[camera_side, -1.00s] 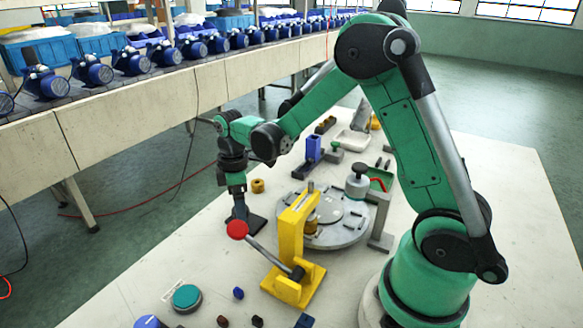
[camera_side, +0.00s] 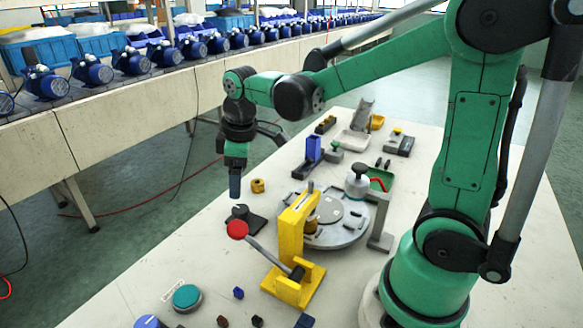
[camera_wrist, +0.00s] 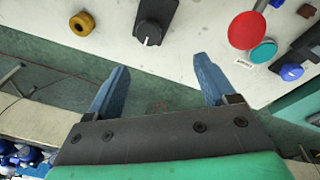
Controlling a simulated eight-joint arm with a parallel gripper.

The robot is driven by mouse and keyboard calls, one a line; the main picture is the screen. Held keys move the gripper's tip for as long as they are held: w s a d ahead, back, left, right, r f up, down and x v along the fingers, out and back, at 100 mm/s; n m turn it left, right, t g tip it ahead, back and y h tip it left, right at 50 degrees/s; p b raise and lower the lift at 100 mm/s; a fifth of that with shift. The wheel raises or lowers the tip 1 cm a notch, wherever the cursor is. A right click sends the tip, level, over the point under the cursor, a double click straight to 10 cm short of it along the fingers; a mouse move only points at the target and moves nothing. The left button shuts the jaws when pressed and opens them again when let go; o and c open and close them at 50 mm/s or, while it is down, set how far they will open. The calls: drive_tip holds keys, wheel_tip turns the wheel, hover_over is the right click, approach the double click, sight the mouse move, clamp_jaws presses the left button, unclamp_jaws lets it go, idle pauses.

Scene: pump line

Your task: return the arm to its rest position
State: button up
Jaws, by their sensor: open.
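My gripper (camera_side: 235,186) hangs pointing down above the left edge of the table, in the side view. In the wrist view my gripper (camera_wrist: 160,88) has its two blue fingers spread wide apart, with nothing between them. A black knob on a dark base (camera_side: 246,218) stands on the table just below the gripper in the side view. The knob (camera_wrist: 153,22) also shows beyond the fingertips in the wrist view, apart from them.
A yellow lever press (camera_side: 291,238) with a red ball handle (camera_side: 237,229) stands near a grey round turntable (camera_side: 345,236). A brass ring (camera_side: 258,186) and a teal button (camera_side: 187,297) lie on the white table. A conveyor with blue pumps (camera_side: 92,70) runs along the back left.

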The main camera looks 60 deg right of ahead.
drive_tip(key=s+a+r+m+t, duration=0.2)
drive_tip(key=s+a+m+t, duration=0.1)
drive_tip(key=s+m+t, duration=0.2)
drive_tip(key=shift+s+a+r+m, duration=0.2)
drive_tip(key=shift+s+a+m, duration=0.1)
drive_tip(key=shift+s+m, duration=0.55)
